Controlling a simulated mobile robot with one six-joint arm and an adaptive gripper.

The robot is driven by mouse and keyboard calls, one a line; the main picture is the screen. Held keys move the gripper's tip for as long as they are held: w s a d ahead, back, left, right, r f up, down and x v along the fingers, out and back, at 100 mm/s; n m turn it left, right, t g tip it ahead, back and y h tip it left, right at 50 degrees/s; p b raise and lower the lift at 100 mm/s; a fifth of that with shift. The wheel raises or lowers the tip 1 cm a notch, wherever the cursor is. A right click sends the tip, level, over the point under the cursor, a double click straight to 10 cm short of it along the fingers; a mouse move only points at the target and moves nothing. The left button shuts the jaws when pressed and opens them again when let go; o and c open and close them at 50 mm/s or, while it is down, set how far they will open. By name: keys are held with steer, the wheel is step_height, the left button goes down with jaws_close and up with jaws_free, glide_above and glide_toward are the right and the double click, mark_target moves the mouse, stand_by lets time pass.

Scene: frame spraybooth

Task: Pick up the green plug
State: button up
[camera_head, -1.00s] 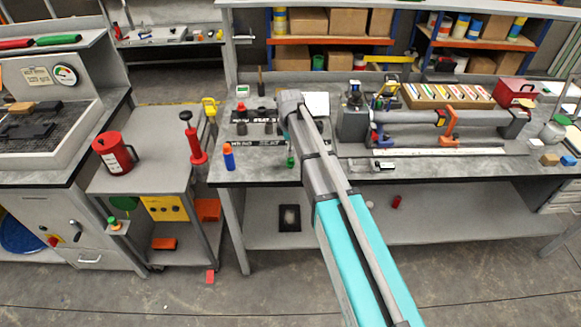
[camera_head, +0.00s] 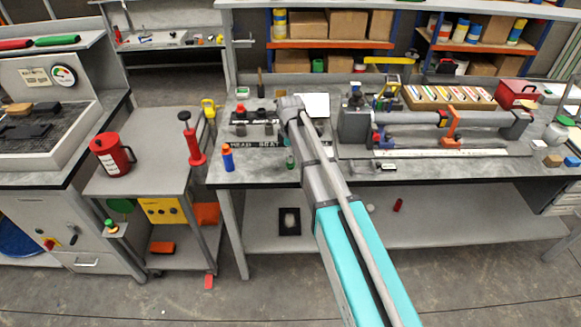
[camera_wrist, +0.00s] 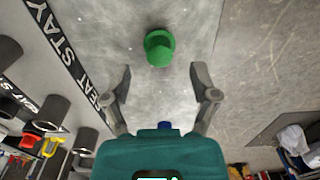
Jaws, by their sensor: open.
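The green plug (camera_wrist: 160,47) stands on the grey bench top in the upper middle of the wrist view, with a wide rim and a rounded body. In the head view a green piece, likely the plug (camera_head: 290,161), shows at the bench's front edge beside my arm. My gripper (camera_wrist: 160,75) is open and empty. Its two fingers are spread to the left and right, with the plug beyond their tips and roughly centred between them. In the head view the fingers are hidden by my arm.
A blue bottle with an orange cap (camera_head: 228,158) stands left of the plug. A black lettered strip (camera_wrist: 72,60) and dark cylinders (camera_wrist: 52,108) lie left in the wrist view. A long grey tool (camera_head: 420,118) lies right on the bench. A trolley with a red jug (camera_head: 112,155) stands left.

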steer(key=shift+f+b, duration=1.35)
steer(key=shift+f, duration=0.3)
steer(key=c, duration=1)
